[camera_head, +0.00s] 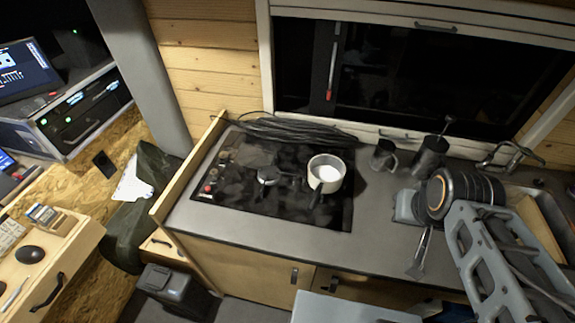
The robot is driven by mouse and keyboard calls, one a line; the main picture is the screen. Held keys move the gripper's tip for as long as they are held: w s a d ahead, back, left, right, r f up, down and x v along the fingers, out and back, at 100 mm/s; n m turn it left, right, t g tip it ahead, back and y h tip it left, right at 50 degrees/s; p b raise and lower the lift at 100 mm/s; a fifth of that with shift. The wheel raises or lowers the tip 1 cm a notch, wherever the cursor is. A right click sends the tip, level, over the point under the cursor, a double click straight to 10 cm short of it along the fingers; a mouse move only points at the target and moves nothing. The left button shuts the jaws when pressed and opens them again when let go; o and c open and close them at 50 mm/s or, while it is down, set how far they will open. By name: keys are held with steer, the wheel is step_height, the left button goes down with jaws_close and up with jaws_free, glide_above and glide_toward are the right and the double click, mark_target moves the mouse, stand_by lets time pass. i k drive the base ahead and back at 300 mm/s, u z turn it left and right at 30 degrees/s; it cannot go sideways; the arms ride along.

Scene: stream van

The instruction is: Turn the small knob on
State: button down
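A black cooktop (270,208) is set in the grey counter. A column of small knobs runs along its left edge: a red-topped knob (207,188) near the front, a pale knob (213,173) behind it, and another small shape further back. Their sizes and settings are too small to tell. My arm (480,245) is at the right, over the counter by the sink, well away from the knobs. The gripper end is dark and partly hidden by the arm's links. I cannot make out whether its fingers are open or shut.
A white pot (326,173) with pale contents stands on the cooktop's right side, its dark handle towards the front. A small dark burner piece (268,175) lies left of it. Coiled black cable (290,132) lies behind. A low wooden edge (185,175) borders the cooktop's left.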

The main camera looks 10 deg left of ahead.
mark_target(214, 174)
steer(key=u, duration=0.05)
steer(key=k, duration=0.45)
steer(key=z, duration=0.85)
steer(key=i, duration=0.15)
steer(key=u, duration=2.25)
steer(key=k, duration=0.5)
steer(key=u, duration=1.2)
steer(key=i, duration=1.9)
steer(key=z, duration=0.35)
